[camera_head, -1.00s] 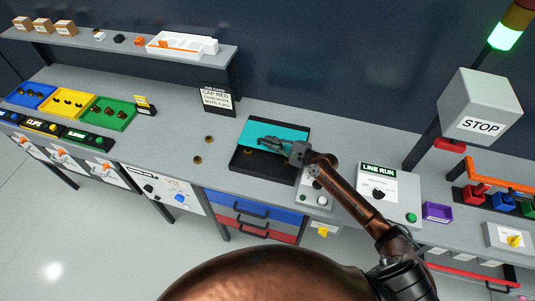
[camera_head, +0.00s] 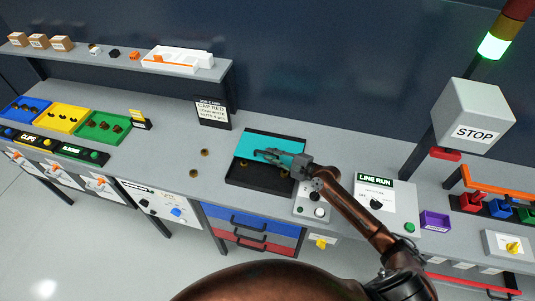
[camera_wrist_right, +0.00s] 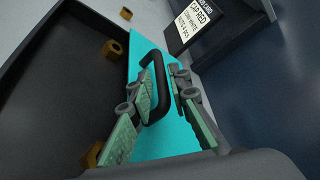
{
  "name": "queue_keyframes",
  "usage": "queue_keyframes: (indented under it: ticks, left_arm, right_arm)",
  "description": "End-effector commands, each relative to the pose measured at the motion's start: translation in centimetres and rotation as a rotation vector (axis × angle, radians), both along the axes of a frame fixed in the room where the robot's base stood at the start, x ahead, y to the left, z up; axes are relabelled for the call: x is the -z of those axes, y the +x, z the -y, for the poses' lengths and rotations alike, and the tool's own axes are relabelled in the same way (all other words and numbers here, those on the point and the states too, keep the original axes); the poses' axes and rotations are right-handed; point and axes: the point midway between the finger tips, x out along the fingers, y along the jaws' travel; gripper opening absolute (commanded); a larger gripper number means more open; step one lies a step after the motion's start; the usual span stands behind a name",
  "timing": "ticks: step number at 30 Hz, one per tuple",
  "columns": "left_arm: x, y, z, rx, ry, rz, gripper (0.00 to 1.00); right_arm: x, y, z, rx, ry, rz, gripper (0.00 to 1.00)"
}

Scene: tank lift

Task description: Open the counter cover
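The counter cover (camera_head: 285,143) is a flat teal panel over the back part of a dark recess (camera_head: 260,181) in the grey counter. The front part of the recess is uncovered. In the right wrist view the cover (camera_wrist_right: 185,137) carries a black loop handle (camera_wrist_right: 156,85). My right gripper (camera_head: 262,154) is at this handle. My left gripper is out of view.
Brown nuts (camera_wrist_right: 112,49) lie in the recess. A job card stand (camera_head: 213,113) is behind it to the left. The LINE RUN panel (camera_head: 374,196) is to the right, with a knob panel (camera_head: 311,207) beside the recess. Drawers (camera_head: 250,229) are below.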

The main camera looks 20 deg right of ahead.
Motion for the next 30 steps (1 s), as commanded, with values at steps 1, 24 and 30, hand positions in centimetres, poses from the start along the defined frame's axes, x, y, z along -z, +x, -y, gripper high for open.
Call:
queue_keyframes:
  ticks: [1,24,30]
  left_arm:
    - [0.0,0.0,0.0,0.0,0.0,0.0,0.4]
    - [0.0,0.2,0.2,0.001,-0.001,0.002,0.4]
    - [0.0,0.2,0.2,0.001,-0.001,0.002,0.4]
  right_arm:
    - [-0.1,-0.9,0.7,0.0,-0.003,-0.002,0.17]
    - [-2.1,-7.6,5.4,0.0,-0.001,0.001,0.17]
    - [-2.0,-7.5,5.4,0.0,-0.001,0.001,0.17]
